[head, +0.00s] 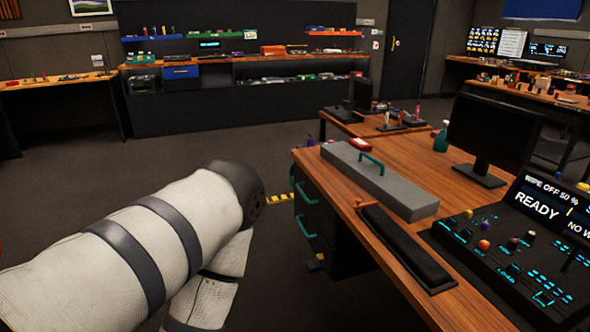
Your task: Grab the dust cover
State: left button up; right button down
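A long grey box-shaped cover with a teal handle on top, which looks like the dust cover (400,197), lies on the wooden desk (415,150) right of the middle. It seems closed and rests along the desk's left part; what is under it is hidden. My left arm comes in from the left, bends at the elbow and runs down out of the picture, left of the desk. My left gripper is out of view. My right arm and gripper are also out of view.
A black padded rest (405,248) with an orange handle lies in front of the cover. A control panel (520,240) reading "READY" and a monitor (495,130) stand to the right. Teal drawer handles (305,226) stick out from the desk's side. The floor at left is clear.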

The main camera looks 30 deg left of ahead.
aim_at(411, 203)
jog(key=u, duration=0.35)
jog(key=i+j+z, duration=0.45)
jog(key=j, duration=0.25)
jog(key=i+j+z, duration=0.1)
jog(key=j+z, duration=0.15)
jog(key=i+j+z, duration=0.2)
jog(key=j, duration=0.3)
jog(key=k, duration=0.1)
